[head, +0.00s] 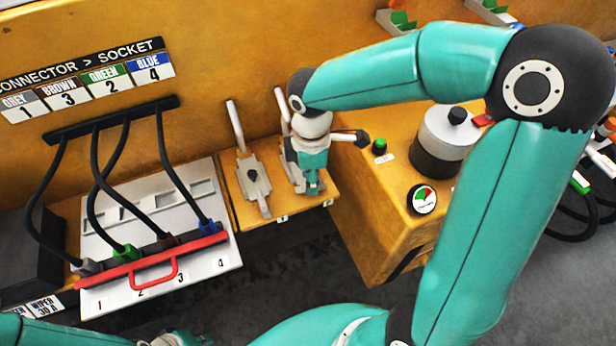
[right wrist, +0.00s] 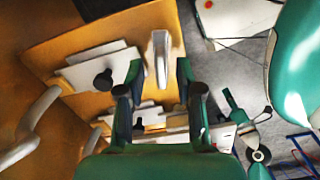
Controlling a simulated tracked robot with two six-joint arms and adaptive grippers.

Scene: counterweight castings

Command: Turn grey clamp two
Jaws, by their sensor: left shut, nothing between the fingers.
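Two grey toggle clamps stand on an orange wooden shelf (head: 238,210). The left one (head: 252,180) shows fully, with its handle raised. The right one, grey clamp two (head: 283,108), is mostly hidden behind my right gripper (head: 312,188); its handle top shows. In the right wrist view my right gripper (right wrist: 160,75) has its fingers apart, with a pale grey clamp part (right wrist: 160,55) showing between or just beyond the tips; contact cannot be told. My left gripper (head: 176,341) is shut and empty at the bottom edge, partly cut off.
Left of the clamps, a white panel (head: 100,302) carries several plugged cables and a red handled bar (head: 150,265). To the right, an orange bench holds a grey-black cylinder (head: 440,145), a green button (head: 379,146) and a dial gauge (head: 423,199).

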